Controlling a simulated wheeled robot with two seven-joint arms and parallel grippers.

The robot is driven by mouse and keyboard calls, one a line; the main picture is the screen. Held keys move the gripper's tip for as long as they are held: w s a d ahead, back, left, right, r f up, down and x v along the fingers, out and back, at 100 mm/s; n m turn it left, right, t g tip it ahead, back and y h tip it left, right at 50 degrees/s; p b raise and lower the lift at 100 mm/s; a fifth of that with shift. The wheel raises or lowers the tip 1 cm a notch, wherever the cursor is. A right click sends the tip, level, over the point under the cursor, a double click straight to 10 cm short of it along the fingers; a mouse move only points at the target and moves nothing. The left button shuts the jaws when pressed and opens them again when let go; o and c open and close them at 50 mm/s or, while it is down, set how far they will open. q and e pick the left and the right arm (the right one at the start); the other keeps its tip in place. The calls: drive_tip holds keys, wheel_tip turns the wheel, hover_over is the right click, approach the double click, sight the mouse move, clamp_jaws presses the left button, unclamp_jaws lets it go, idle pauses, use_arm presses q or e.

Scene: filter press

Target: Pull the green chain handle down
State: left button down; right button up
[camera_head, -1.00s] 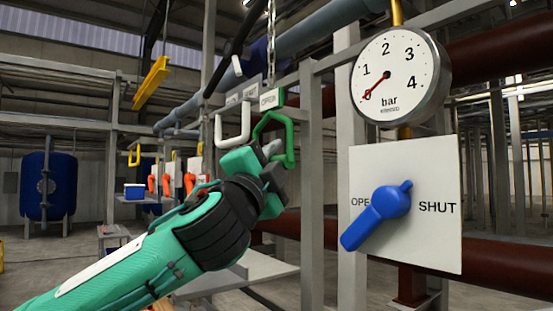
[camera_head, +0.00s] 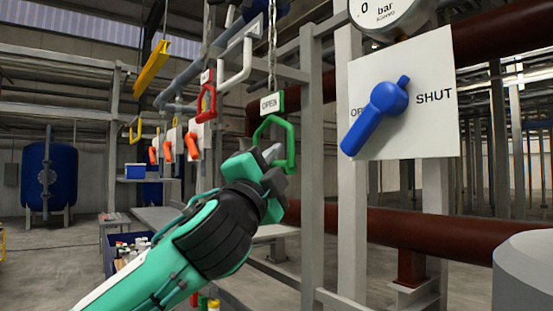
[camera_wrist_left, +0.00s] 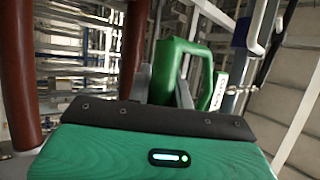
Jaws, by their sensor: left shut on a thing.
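The green handle (camera_head: 291,148) is an open loop hanging from a metal chain (camera_head: 272,45). A small tag reading OPEN (camera_head: 269,104) sits at its top. My left gripper (camera_head: 270,160) is shut on the lower left part of the loop, and its fingers partly hide it. In the left wrist view the green handle (camera_wrist_left: 182,68) rises from behind the dark gripper edge, with its tag to the right. My right gripper is not in view.
A white panel (camera_head: 432,110) with a blue lever (camera_head: 375,115) stands right of the handle, beyond grey posts (camera_head: 312,130). A gauge (camera_head: 390,12) is cut off above. White (camera_head: 235,70) and red (camera_head: 207,100) handles hang behind left. A grey rounded object (camera_head: 530,265) is at lower right.

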use_arm(q)
drive_tip(key=shift+d+f, duration=0.2)
drive_tip(key=shift+f, duration=0.4)
drive_tip(key=c, duration=1.3)
unclamp_jaws()
drive_tip(key=shift+a, duration=0.1)
drive_tip(key=shift+o, duration=0.2)
drive_tip(key=b+v, duration=0.5)
drive_tip(key=v, duration=0.8)
drive_tip(key=shift+s+a+b, duration=0.2)
drive_tip(key=shift+s+b, duration=0.15)
drive_tip(key=shift+b, duration=0.05)
